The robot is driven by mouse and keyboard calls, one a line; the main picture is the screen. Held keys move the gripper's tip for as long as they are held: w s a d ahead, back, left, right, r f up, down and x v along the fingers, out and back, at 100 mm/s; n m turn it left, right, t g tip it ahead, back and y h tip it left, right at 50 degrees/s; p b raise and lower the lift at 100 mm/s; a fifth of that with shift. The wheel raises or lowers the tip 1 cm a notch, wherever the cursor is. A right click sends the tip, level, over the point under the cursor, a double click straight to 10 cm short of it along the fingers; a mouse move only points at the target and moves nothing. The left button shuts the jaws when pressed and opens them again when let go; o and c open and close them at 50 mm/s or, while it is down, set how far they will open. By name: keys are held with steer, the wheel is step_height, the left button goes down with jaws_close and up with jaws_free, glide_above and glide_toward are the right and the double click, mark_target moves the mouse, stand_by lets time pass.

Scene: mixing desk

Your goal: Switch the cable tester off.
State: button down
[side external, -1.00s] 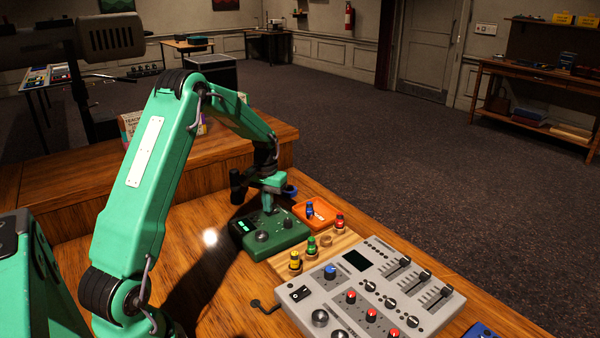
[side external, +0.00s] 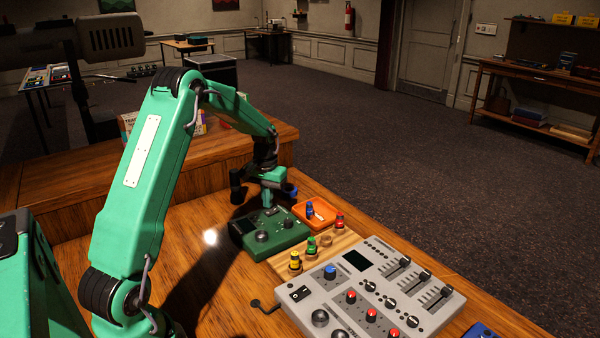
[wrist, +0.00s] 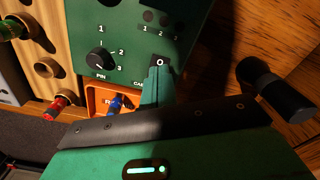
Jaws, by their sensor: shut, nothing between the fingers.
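A small black switch marked O (wrist: 160,62) is at the panel's edge. My gripper (side external: 267,203) is shut and empty, above the tester's far side. In the wrist view its tip (wrist: 157,72) is right at the switch and partly covers it. I cannot tell whether they touch.
An orange tray (side external: 326,219) with a blue plug (side external: 309,209) stands close beside the tester. A wooden rack (side external: 344,243) holds coloured plugs. The grey mixer (side external: 375,290) is in front. Bare desk lies left of the tester.

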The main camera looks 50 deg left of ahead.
mark_target(269, 213)
steer(key=shift+r, duration=2.55)
steer(key=shift+d, duration=0.1)
steer(key=s+d+r+m+t, duration=0.1)
steer(key=s+d+r, duration=0.2)
steer(key=d+r, duration=0.35)
steer(key=s+d+r+m+t, duration=0.1)
steer(key=s+d+r+m, duration=0.15)
steer(key=d+r, duration=0.45)
steer(key=s+d+m+t, duration=0.2)
steer(key=s+d+t, duration=0.1)
steer(key=s+d, duration=0.9)
steer(key=shift+s+d+t, duration=0.3)
steer(key=shift+s+d, duration=0.1)
steer(key=shift+s, duration=1.3)
steer(key=shift+m, duration=0.25)
